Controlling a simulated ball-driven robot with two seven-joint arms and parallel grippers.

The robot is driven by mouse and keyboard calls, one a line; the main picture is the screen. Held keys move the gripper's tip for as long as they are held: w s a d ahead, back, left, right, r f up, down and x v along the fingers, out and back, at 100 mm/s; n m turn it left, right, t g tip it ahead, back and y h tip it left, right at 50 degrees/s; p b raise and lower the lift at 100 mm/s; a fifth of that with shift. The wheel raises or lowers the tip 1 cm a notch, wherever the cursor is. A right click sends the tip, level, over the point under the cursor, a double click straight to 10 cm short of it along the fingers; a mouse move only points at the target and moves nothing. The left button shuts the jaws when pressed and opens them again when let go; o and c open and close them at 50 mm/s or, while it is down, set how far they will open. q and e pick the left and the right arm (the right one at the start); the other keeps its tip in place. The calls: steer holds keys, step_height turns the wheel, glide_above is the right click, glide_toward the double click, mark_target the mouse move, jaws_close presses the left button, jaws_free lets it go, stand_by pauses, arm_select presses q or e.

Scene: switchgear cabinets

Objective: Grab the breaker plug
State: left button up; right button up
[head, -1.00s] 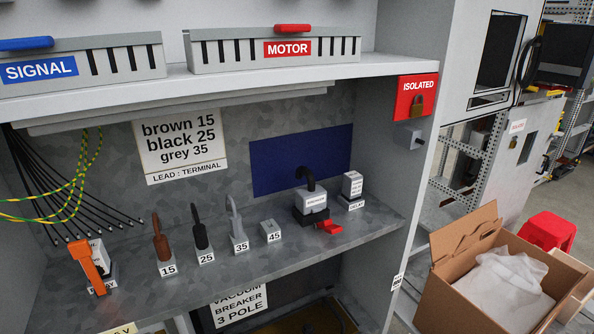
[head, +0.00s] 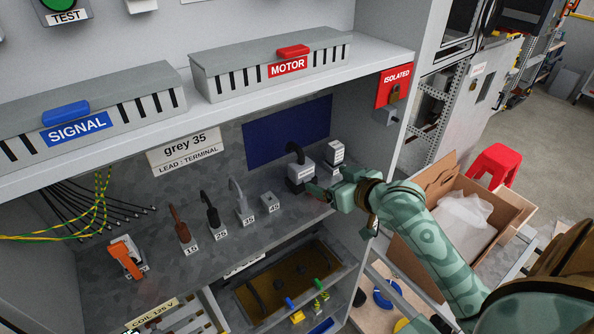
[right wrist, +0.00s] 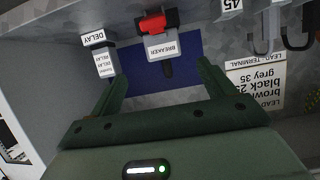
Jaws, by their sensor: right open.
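The breaker plug is a grey block labelled BREAKER (head: 299,178) with a black cable arching from its top. It sits on the inner shelf of the cabinet. In the right wrist view, the breaker plug (right wrist: 160,46) appears upside down with a red lever (right wrist: 152,23) at its front. My right gripper (head: 322,190) is at the plug's front right in the head view, hiding the lever there. In the right wrist view, my right gripper (right wrist: 161,71) is open and empty, with the plug beyond and between its fingertips. My left gripper is out of view.
A grey DELAY block (head: 334,152) stands close right of the plug. Numbered terminals, including 45 (head: 269,202), line the shelf to the left. The upper shelf (head: 300,88) overhangs it. A blue panel (head: 290,132) is behind. A cardboard box (head: 414,240) stands outside right.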

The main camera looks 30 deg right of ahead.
mark_target(306, 170)
steer(key=x, duration=0.7)
steer(key=shift+a+r, duration=0.15)
steer(key=shift+a, duration=0.05)
steer(key=x, duration=0.5)
steer(key=shift+w+a+r+p, duration=0.15)
steer(key=shift+w+p, duration=0.15)
steer(key=shift+p, duration=0.05)
steer(key=shift+s, duration=0.15)
steer(key=c, duration=0.5)
steer(key=shift+r, duration=0.1)
steer(key=c, duration=0.8)
